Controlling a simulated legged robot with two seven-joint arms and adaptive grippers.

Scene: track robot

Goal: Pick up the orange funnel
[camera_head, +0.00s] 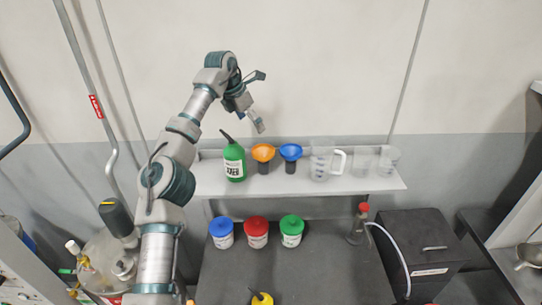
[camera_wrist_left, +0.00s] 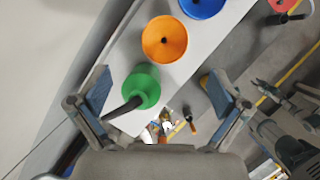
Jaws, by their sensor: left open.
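The orange funnel (camera_head: 263,152) sits on the wall shelf on a dark holder, between a green bottle (camera_head: 234,163) with a black spout and a blue funnel (camera_head: 291,152). My left gripper (camera_head: 257,102) is open and empty, above the shelf and apart from the funnel. In the left wrist view my left gripper (camera_wrist_left: 158,90) has its fingers spread wide. The orange funnel (camera_wrist_left: 164,39) shows there beyond the fingertips, seen into its mouth. The green bottle (camera_wrist_left: 140,88) shows between the fingers, below it in the picture. My right gripper is not in view.
The white shelf (camera_head: 385,184) also bears a clear jug (camera_head: 322,163) and clear beakers. Below, a dark bench (camera_head: 325,262) holds jars with blue (camera_head: 221,228), red (camera_head: 256,226) and green (camera_head: 292,224) lids and a red-topped flask. The wall stands close behind the shelf.

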